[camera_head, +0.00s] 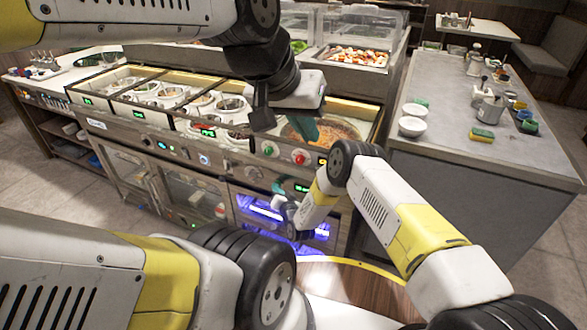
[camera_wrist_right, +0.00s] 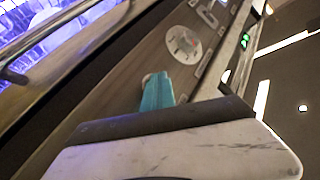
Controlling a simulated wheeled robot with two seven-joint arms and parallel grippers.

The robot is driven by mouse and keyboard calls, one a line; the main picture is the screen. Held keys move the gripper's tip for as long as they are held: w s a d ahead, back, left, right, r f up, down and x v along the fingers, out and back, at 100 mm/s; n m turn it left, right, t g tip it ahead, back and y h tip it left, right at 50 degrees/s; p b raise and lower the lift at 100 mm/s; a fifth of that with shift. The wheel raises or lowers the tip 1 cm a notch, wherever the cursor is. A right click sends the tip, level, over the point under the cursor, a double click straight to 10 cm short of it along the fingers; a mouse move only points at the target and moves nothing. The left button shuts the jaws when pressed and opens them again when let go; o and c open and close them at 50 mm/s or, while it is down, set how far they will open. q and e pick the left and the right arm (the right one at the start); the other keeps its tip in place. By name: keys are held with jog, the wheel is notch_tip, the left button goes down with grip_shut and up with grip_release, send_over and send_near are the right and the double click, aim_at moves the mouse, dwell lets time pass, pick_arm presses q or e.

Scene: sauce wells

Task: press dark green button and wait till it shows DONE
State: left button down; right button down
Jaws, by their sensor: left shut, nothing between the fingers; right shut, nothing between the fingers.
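A green button (camera_head: 268,148) sits on the front panel of the steel counter, left of a red button (camera_head: 299,157). I cannot tell whether this green is the dark green one, and no DONE text is legible. My left gripper (camera_head: 303,130), with teal fingers, is shut and empty above the counter top, near a pan of orange-brown food. My right gripper (camera_head: 288,187) is shut and empty in front of the panel, below the two buttons. In the right wrist view its teal fingers (camera_wrist_right: 157,92) point at the panel; contact is unclear.
Small green displays (camera_head: 208,133) line the panel. A blue-lit glass compartment (camera_head: 262,208) is below my right gripper. Wells with containers (camera_head: 172,92) fill the counter top. A grey side counter (camera_head: 445,120) holds bowls and a sponge.

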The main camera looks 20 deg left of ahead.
dwell(0.4)
jog(key=shift+s, duration=0.85)
jog(key=shift+s, duration=0.1)
jog(key=s, duration=0.4)
jog(key=shift+s+a, duration=0.25)
jog(key=shift+s, duration=0.15)
